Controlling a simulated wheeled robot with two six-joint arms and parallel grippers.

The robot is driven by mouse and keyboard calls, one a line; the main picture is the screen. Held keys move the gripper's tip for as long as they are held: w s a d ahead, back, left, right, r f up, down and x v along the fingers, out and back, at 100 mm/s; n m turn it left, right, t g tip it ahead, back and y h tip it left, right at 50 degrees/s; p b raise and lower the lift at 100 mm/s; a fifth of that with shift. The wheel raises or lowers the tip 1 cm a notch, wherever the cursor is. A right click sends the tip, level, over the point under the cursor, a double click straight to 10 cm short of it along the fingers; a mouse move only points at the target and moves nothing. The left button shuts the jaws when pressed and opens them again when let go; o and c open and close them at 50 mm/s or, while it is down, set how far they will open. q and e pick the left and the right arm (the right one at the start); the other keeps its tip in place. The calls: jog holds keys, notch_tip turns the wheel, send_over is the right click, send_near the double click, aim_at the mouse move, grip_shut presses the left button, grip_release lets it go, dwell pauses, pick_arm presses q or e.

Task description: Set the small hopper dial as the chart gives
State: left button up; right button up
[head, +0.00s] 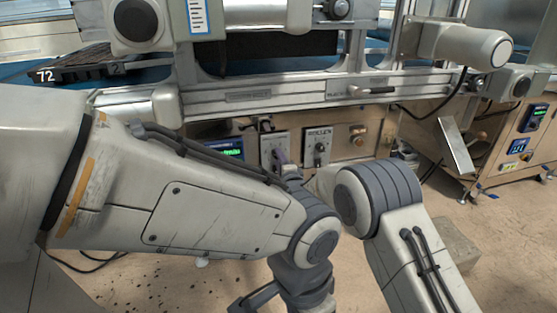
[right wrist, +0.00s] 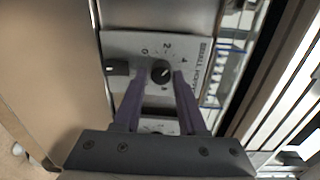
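A black round dial knob (right wrist: 161,71) sits on a pale plate (right wrist: 120,45) with numbers around it, in the right wrist view. My right gripper (right wrist: 162,76) has its two purple fingers on either side of the knob, with small gaps showing, so it looks open. In the head view the right gripper (head: 281,158) is at the left of two dial plates on the machine front. The right plate (head: 318,148) has a black knob and dark lettering. My left arm crosses the head view, but its fingers are out of frame.
A small lit display (head: 230,148) is left of the plates. A metal rail (head: 270,93) runs above them. A second dial (right wrist: 158,126) shows partly between the fingers. A cabinet with displays (head: 520,145) stands at the right. A dark tray (head: 90,62) is at upper left.

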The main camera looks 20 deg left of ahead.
jog(key=shift+o, duration=0.9)
jog(key=shift+s, duration=0.1)
jog(key=p+v, duration=0.3)
jog(key=v, duration=0.7)
jog(key=shift+s+p, duration=0.15)
jog(key=shift+p, duration=0.2)
jog(key=shift+d, duration=0.15)
